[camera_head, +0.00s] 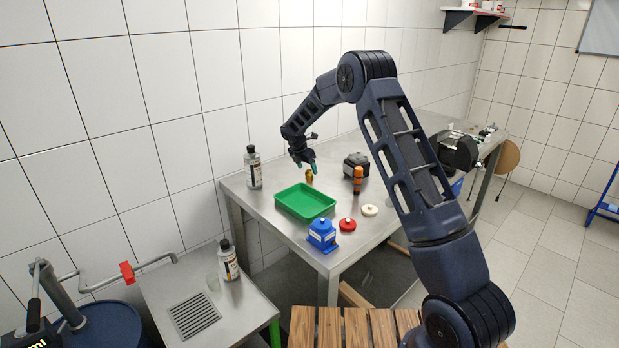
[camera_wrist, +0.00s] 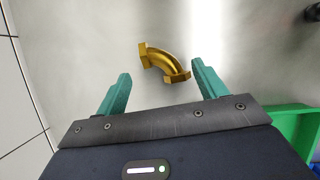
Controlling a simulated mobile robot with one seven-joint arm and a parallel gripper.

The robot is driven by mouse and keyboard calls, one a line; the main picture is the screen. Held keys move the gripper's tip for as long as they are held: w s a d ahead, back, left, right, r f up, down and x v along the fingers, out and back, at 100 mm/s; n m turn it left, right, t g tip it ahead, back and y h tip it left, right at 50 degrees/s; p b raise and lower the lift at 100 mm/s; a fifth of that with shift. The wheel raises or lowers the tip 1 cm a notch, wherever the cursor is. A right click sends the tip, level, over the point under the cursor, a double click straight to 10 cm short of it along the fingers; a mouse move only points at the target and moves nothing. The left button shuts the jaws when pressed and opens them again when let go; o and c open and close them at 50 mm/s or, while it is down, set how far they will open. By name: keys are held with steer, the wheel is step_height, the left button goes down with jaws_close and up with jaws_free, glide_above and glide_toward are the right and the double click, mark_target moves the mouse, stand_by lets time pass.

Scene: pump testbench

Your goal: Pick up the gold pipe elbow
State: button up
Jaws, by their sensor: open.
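The gold pipe elbow (camera_wrist: 163,64) lies on the steel table in the wrist view, a curved brass-coloured piece with a wider end at each side. In the head view the small gold elbow (camera_head: 309,176) shows just beyond the green tray. My gripper (camera_wrist: 160,85) has its two teal fingers spread apart with nothing between them touching. The elbow appears ahead of and partly between the fingertips. In the head view my gripper (camera_head: 305,168) is just above and beside the elbow; the exact height gap is hard to tell.
A green tray (camera_head: 279,201) is close by the elbow. An orange-and-black cylinder (camera_head: 358,180), a dark device (camera_head: 355,162), a bottle (camera_head: 253,168), a blue container (camera_head: 322,236), a red disc (camera_head: 347,225) and a cream disc (camera_head: 369,211) also stand on the table. The tiled wall is behind.

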mark_target(309, 173)
steer(key=x, duration=0.4)
steer(key=c, duration=1.3)
